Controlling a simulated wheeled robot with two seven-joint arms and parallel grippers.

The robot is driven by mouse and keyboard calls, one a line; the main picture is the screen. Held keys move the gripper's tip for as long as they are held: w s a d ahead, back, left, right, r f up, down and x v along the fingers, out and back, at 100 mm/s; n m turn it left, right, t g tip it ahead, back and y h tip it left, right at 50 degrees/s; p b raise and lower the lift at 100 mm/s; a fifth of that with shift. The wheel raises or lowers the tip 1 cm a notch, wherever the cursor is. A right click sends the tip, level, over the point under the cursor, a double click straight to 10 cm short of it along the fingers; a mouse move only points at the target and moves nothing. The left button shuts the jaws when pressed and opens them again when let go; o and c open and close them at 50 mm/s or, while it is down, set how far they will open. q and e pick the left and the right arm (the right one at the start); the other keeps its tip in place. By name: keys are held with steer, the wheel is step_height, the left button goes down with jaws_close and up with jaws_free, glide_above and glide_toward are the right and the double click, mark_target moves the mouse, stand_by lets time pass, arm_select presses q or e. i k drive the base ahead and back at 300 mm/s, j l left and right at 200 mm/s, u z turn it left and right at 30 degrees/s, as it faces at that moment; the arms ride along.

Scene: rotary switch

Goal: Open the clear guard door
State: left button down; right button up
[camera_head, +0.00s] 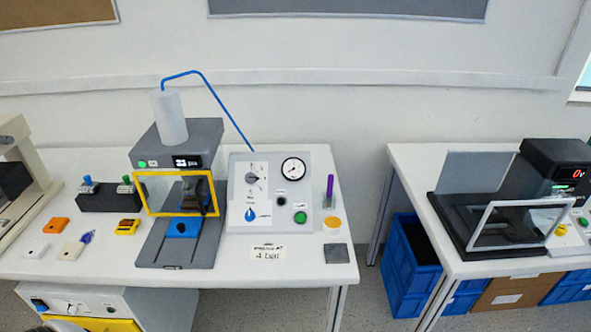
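The clear guard door (142,198), a see-through panel in a yellow frame, stands upright across the front of the grey press (190,132) on the left table. It looks shut. Dark tooling shows through the panel, and a blue block (183,228) sits on the press base just below its lower edge. A handle on the door cannot be made out clearly. Neither of my grippers is in view.
A control panel (262,172) with a rotary knob (252,178), gauge (293,169) and green button (300,217) stands right of the press. Small parts lie to the left. A second table (410,165) holds another guarded machine (470,215).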

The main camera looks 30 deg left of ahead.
mark_target(203, 209)
steer(key=u, duration=1.75)
